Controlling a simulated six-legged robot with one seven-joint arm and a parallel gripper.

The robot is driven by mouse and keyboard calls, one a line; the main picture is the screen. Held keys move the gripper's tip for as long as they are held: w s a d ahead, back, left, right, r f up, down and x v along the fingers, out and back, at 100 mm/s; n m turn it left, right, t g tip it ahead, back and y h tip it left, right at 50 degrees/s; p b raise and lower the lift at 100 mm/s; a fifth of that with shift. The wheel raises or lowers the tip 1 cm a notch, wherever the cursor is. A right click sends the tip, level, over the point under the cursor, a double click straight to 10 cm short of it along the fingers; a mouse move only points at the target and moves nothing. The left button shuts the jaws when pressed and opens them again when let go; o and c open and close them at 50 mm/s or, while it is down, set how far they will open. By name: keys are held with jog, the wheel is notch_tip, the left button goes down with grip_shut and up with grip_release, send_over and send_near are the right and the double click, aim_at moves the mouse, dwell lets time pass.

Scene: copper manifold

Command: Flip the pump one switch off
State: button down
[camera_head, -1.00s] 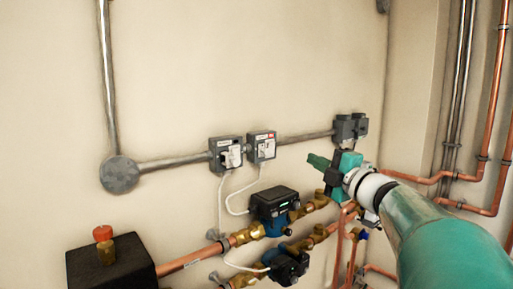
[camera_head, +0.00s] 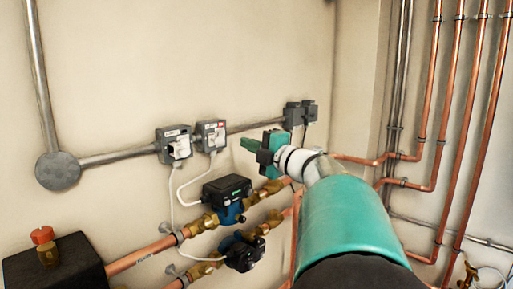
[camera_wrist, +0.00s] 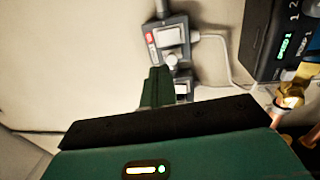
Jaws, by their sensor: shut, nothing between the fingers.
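Two grey switch boxes hang side by side on the wall in the head view, the left one (camera_head: 174,145) and the right one (camera_head: 211,135) with a red label. I cannot read which is pump one. The red-labelled box also shows in the wrist view (camera_wrist: 169,38); the other box (camera_wrist: 183,87) is partly hidden behind my fingers there. My gripper (camera_head: 246,144) is green, shut and empty, to the right of both boxes and apart from them in the head view. Its closed fingertips (camera_wrist: 157,73) show in the wrist view. The switch positions are too small to tell.
Two pumps, an upper one (camera_head: 227,195) and a lower one (camera_head: 242,252), sit on copper pipes below the boxes, with white cables (camera_head: 183,190) hanging between. Grey conduit (camera_head: 118,157) runs along the wall. Another grey box (camera_head: 299,114) is behind my gripper. Wall above is clear.

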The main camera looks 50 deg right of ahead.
aim_at(216, 130)
jog(key=w, duration=0.6)
jog(key=w+r, duration=0.1)
jog(key=w, duration=0.2)
jog(key=shift+a+r, duration=0.1)
jog(key=shift+a, duration=0.05)
jog(key=shift+w+r, duration=0.1)
jog(key=shift+w, duration=0.1)
jog(key=shift+s, duration=0.1)
